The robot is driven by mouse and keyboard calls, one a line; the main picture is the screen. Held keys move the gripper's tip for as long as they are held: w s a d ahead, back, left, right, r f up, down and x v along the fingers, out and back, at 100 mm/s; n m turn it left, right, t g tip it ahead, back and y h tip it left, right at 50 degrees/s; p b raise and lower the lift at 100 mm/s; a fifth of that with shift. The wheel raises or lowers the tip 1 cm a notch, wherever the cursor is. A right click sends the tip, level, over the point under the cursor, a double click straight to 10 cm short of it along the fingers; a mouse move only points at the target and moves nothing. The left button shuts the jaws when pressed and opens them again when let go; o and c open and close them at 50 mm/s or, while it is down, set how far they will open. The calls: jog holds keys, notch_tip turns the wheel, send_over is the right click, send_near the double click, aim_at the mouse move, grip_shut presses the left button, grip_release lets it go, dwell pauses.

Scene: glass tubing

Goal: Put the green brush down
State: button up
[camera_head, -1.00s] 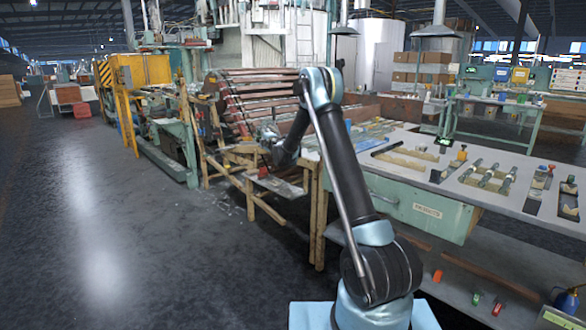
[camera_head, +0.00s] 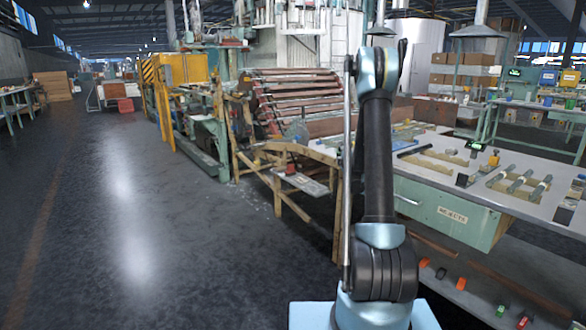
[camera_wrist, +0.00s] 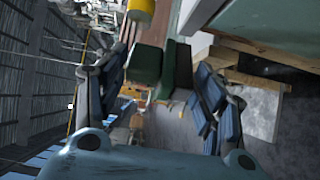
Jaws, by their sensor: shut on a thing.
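In the wrist view my gripper (camera_wrist: 163,72) has its two dark blue-grey padded fingers on either side of a green brush (camera_wrist: 146,64). It is shut on the brush, which shows as dark green blocky parts between the fingertips. The brush is held up in the air, with no surface touching it that I can see. In the head view the gripper and brush are hidden behind my upright arm.
A workbench (camera_head: 440,172) with a teal drawer front and glass parts stands at right. A low wooden stand (camera_head: 312,187) is left of my arm. Small coloured blocks lie on the lower shelf (camera_head: 470,290). The floor (camera_head: 130,220) at left is clear.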

jog(key=a, duration=0.7)
jog(key=w+a+f+m+g+h, duration=0.3)
jog(key=w+a+f+m+h, duration=0.3)
jog(key=w+a+f+h, duration=0.4)
jog(key=shift+y, duration=0.4)
jog(key=shift+w+d+f, duration=0.35)
jog(key=shift+f, duration=1.35)
jog(key=shift+w+d+f, duration=0.3)
jog(key=shift+f, duration=1.4)
jog(key=shift+w+d+f, duration=0.35)
jog(key=shift+f, duration=1.35)
jog(key=shift+f, duration=0.45)
jog(key=shift+f, duration=0.1)
jog(key=o, duration=0.9)
